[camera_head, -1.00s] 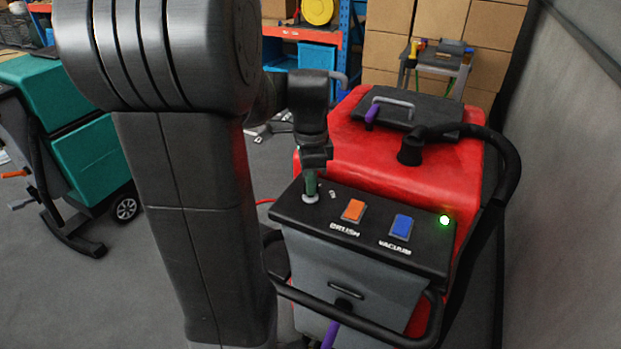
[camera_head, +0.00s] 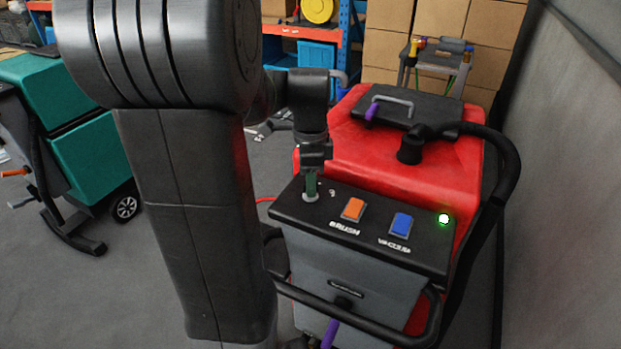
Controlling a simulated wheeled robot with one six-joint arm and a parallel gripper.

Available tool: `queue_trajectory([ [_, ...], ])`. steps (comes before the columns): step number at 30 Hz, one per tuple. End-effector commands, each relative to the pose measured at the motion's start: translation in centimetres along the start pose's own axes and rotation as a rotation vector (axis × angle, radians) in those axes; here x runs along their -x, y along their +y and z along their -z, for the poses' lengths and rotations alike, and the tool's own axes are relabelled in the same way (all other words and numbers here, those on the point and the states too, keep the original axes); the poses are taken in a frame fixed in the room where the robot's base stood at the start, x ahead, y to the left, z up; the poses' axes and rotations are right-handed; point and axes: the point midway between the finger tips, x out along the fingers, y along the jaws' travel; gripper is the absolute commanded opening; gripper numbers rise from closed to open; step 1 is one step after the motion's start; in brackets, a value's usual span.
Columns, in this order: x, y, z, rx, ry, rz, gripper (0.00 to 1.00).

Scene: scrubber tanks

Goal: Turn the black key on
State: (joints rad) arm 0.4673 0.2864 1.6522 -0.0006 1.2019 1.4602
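The red scrubber's dark control panel (camera_head: 375,240) carries a light round key switch (camera_head: 310,198) at its left end. My gripper (camera_head: 311,187) points down at this switch, with its fingertips right over it. The black key itself cannot be made out; my fingers cover that spot. The fingers show nearly edge-on, so I cannot tell whether they are closed on the key. A green light (camera_head: 444,219) glows at the panel's right end.
An orange brush switch (camera_head: 353,209) and a blue vacuum switch (camera_head: 400,225) sit right of my gripper. A black handlebar (camera_head: 375,330) runs below the panel. A black hose (camera_head: 512,170) curves along the right. A teal machine (camera_head: 90,155) stands at left.

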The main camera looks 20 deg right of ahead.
Motion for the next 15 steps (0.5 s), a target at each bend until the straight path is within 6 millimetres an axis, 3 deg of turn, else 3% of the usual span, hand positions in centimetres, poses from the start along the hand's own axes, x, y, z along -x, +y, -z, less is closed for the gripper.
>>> queue_trajectory([
  [8, 0.5, -0.1, 0.0, 0.001, 0.000, 0.002, 0.34],
  [15, 4.9, -0.1, 0.0, 0.000, 0.000, 0.006, 0.34],
])
